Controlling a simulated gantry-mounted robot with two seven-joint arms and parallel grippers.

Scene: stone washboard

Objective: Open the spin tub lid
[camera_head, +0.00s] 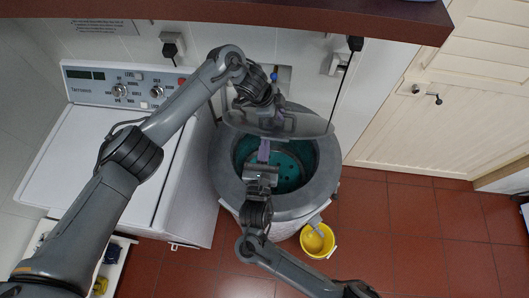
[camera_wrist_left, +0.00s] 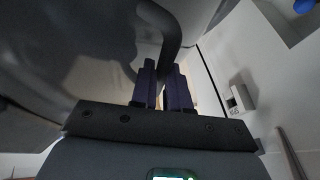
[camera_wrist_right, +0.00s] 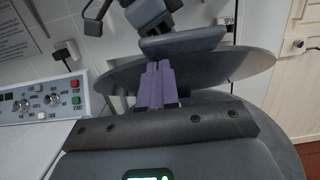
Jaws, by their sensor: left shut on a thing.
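The spin tub (camera_head: 222,165) is a round grey drum with a teal inside, which shows through its open mouth. Its grey lid (camera_head: 312,126) stands tilted up at the back rim; its underside also shows in the right wrist view (camera_wrist_right: 110,78). My left gripper (camera_head: 275,112) is at the lid. In the left wrist view its fingers (camera_wrist_left: 163,82) are shut on a dark curved handle (camera_wrist_left: 172,35). My right gripper (camera_head: 263,148) is over the tub mouth, its purple fingers (camera_wrist_right: 157,80) together and empty, pointing at the lid. I cannot tell whether they touch it.
A white washing machine (camera_head: 95,150) with a control panel (camera_head: 125,88) stands left of the tub. A dark red shelf (camera_head: 260,12) overhangs the back. A yellow bucket (camera_head: 318,240) sits on the red tiled floor (camera_head: 400,230). A cream door (camera_head: 430,110) is at right.

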